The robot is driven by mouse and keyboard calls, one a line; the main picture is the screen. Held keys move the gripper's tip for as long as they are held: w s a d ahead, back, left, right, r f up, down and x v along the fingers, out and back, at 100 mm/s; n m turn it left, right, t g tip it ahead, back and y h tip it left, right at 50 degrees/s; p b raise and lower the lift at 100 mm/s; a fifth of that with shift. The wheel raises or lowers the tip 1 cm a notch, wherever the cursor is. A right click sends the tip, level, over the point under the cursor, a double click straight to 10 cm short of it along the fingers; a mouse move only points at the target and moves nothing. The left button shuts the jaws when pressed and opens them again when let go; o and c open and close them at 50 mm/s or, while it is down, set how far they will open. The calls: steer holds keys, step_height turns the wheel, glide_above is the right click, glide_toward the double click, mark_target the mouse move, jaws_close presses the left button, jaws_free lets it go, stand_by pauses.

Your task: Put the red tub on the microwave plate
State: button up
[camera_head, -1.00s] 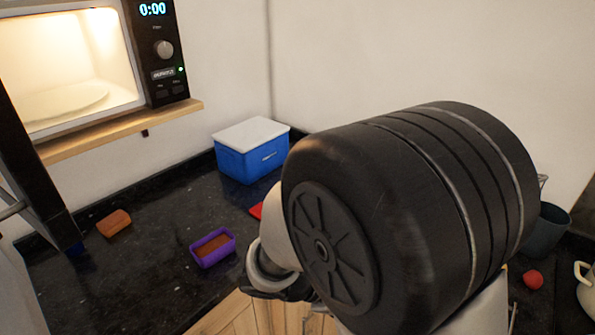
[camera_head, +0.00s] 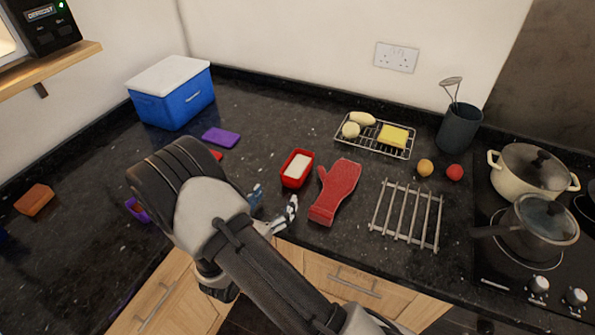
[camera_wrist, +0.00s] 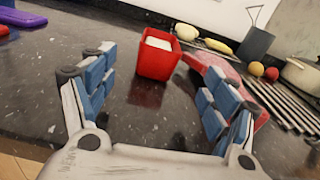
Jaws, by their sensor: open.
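The red tub (camera_head: 297,169) stands upright on the dark counter, left of the red oven mitt, with something white inside. In the wrist view the red tub (camera_wrist: 157,56) is ahead, beyond and between the fingertips, not touched. My gripper (camera_wrist: 150,80) is open and empty, low over the counter; in the head view my gripper (camera_head: 274,208) shows just in front of the tub, partly hidden by my arm. The microwave (camera_head: 38,25) is cut off at the top left on a wooden shelf; its plate is out of view.
A red oven mitt (camera_head: 336,190) lies right of the tub. A metal trivet (camera_head: 408,215), a wire rack (camera_head: 350,146) with food and a stove with pots (camera_head: 530,172) are further right. A blue cooler (camera_head: 172,95) and purple lid (camera_head: 221,138) are left.

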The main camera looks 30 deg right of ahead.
mark_target(289, 178)
steer(key=x, duration=1.1)
steer(key=shift+f, duration=0.1)
steer(key=c, duration=1.5)
